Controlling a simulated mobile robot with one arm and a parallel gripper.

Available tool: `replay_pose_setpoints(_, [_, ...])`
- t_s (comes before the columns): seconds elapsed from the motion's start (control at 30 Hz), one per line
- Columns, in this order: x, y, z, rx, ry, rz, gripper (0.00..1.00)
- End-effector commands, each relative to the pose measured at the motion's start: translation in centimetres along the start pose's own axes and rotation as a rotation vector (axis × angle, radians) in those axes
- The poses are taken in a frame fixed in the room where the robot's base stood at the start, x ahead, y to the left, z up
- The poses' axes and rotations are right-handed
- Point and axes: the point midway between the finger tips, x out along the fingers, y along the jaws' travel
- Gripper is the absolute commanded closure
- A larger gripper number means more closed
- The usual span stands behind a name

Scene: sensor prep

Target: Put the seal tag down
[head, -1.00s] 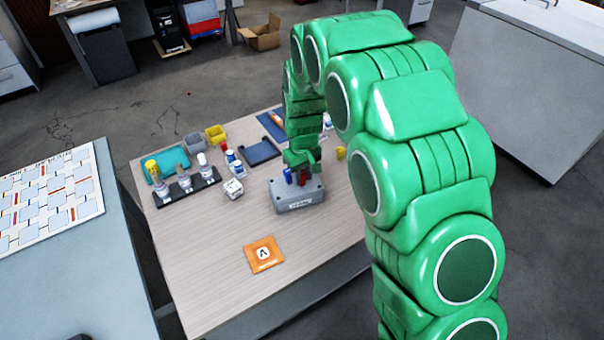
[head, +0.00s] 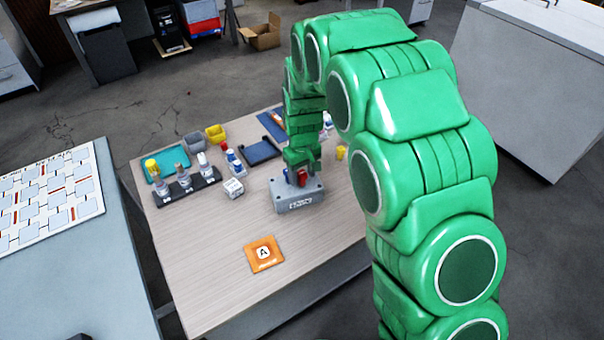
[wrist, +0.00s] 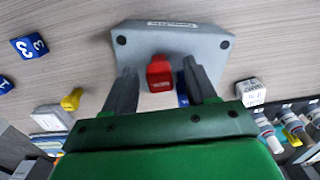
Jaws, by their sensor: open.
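A small red piece (wrist: 160,74) sits on the grey box (wrist: 140,43) between my fingers in the wrist view; I cannot tell for sure that it is the seal tag. In the head view the red piece (head: 303,175) shows at the box (head: 298,203), just under my gripper. My gripper (wrist: 160,78) is open, one finger on each side of the red piece, with gaps visible. A blue piece (wrist: 182,92) is mostly hidden beside the right finger. In the head view my gripper (head: 299,165) is low over the box.
An orange square marked A (head: 264,254) lies on the wooden table (head: 200,270), with clear surface around it. A black rack (head: 190,188) with bottles, a white cube (head: 233,187), a bottle (head: 235,162) and a dark blue tray (head: 262,152) stand left of the box.

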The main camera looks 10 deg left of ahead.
Motion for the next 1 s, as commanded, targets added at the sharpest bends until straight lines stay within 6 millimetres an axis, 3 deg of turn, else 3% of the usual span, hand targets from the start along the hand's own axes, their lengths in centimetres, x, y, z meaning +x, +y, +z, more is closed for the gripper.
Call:
replay_pose_setpoints(0.7, [-11.0, 0.0, -0.1, 0.000, 0.005, 0.001, 0.44])
replay_pose_setpoints(1.0, [-11.8, 0.0, 0.1, 0.001, 0.001, 0.000, 0.44])
